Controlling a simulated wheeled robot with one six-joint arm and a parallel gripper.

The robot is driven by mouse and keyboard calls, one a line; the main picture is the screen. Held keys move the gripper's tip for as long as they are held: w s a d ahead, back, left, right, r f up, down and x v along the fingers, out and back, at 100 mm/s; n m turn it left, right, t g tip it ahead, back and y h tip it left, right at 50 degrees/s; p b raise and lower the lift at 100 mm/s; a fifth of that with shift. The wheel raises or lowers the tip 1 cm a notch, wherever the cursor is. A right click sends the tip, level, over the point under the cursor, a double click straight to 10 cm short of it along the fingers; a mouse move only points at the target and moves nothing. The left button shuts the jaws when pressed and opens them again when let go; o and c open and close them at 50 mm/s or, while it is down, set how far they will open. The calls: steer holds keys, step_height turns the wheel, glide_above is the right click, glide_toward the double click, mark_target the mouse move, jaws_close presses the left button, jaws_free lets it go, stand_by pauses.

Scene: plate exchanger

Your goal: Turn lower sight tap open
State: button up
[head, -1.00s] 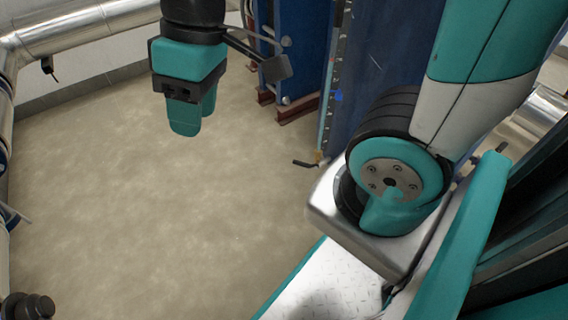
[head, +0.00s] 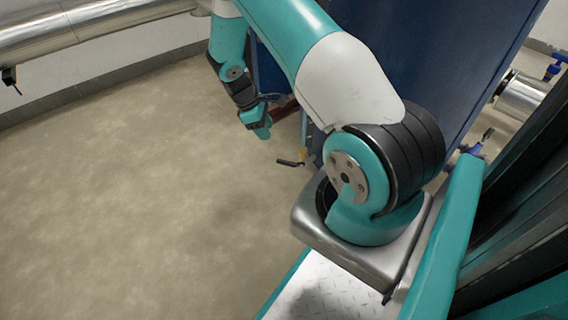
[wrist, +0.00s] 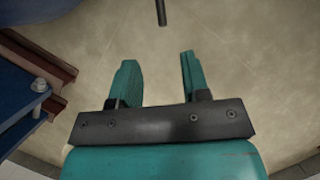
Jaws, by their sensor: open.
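The lower sight tap shows in the head view as a small brass body (head: 302,156) with a black lever (head: 288,163) pointing left, low beside the blue exchanger frame. My gripper (head: 263,130) is up and left of the lever in that view, apart from it. In the wrist view my gripper (wrist: 157,62) is open, with nothing between its two teal fingers. A dark rod end (wrist: 162,12), which looks like the tap lever, shows at the top edge, beyond the fingertips and between their lines. My arm hides the sight tube above the tap.
The blue exchanger frame (head: 445,55) stands behind my arm. Its blue part and red-brown foot (wrist: 62,75) are close to the left of my gripper in the wrist view. Metal pipes (head: 90,20) run along the back wall. The floor (head: 130,190) at left is clear.

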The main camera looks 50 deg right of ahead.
mark_target(284, 160)
steer(key=b+x, duration=0.7)
steer(key=x, duration=0.8)
steer(key=shift+a+f, duration=0.1)
steer(key=shift+f, duration=0.15)
steer(key=shift+r, duration=0.1)
jaws_close()
